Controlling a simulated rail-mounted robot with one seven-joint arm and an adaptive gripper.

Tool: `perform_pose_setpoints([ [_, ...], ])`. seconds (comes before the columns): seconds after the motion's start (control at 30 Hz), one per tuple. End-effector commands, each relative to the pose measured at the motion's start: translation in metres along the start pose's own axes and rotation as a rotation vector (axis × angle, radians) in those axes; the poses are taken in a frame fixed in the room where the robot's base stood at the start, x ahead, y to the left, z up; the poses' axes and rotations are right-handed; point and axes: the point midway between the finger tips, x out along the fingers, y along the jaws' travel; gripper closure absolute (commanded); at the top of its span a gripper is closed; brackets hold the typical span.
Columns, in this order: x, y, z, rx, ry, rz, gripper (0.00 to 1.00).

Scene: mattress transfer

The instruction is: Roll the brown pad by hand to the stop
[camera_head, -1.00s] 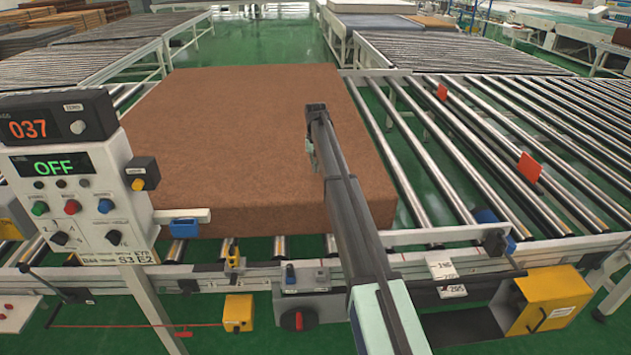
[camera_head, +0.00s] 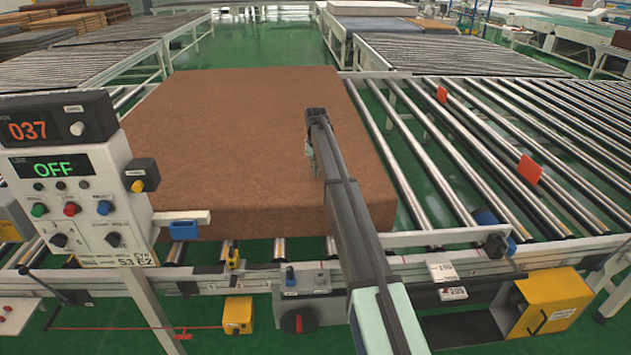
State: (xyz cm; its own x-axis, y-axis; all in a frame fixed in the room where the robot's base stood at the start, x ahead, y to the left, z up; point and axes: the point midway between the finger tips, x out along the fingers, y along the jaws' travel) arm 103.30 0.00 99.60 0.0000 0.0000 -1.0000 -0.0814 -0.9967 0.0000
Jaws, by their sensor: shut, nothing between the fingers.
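The brown pad (camera_head: 240,130) is a thick, flat block lying on the roller conveyor at left centre. Its right side ends at bare rollers. My gripper (camera_head: 312,168) is at the end of my arm, over the right part of the pad, pointing down. It is shut and empty. The arm hides part of the pad's front right, and I cannot tell whether the fingertips touch the pad. Two red plates stand up among the rollers to the right, a far one (camera_head: 441,94) and a near one (camera_head: 530,169), both apart from the pad.
Bare rollers (camera_head: 440,170) lie free between the pad and the red plates. A control panel (camera_head: 75,200) reading "037" and "OFF" stands at front left. A yellow box (camera_head: 548,300) is mounted on the front rail at right. More roller tables (camera_head: 455,55) stand behind.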

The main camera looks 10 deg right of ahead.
Motion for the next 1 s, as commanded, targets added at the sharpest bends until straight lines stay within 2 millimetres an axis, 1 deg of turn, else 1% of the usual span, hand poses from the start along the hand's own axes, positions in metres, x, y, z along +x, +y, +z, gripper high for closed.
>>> perform_pose_setpoints([
  [0.57,0.001,0.000,0.000,0.000,0.000,0.000,1.00],
  [1.0,0.012,0.000,0.000,0.000,0.000,0.000,1.00],
])
